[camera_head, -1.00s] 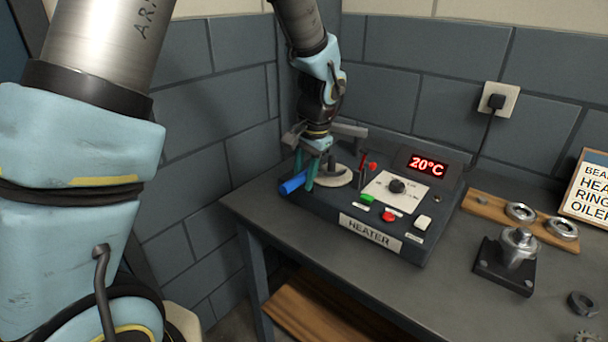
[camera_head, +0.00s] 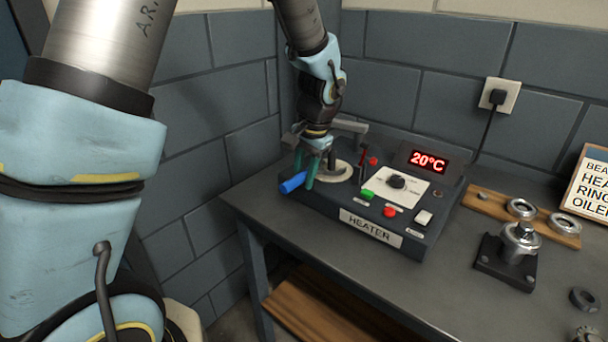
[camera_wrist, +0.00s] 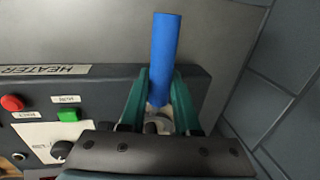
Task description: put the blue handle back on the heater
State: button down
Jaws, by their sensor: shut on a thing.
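The blue handle (camera_head: 292,183) is a short blue cylinder at the left end of the heater. My gripper (camera_head: 312,184) is shut on it, fingers pointing down. In the wrist view the blue handle (camera_wrist: 165,60) sticks out from between the green fingers of my gripper (camera_wrist: 160,95), beyond the heater's edge over the grey table. The heater (camera_head: 330,211) is a dark box with a red 20°C display, a knob, and green and red buttons. A pale round plate (camera_head: 336,173) lies on its top beside the fingers. Whether the handle touches the heater is hidden by the fingers.
A wooden board (camera_head: 556,237) with metal rings lies right of the heater. A metal post on a black base (camera_head: 506,273) stands in front of it. A wall socket (camera_head: 498,97) with a plug and cable is behind. Walls close off the left and back.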

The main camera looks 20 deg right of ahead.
jog(key=c, duration=0.5)
grip_release()
jog(key=shift+c, duration=0.2)
notch_tip(320, 180, up, 10)
jog(key=p, duration=0.8)
jog(key=shift+r, duration=0.25)
jog(key=shift+f, duration=0.1)
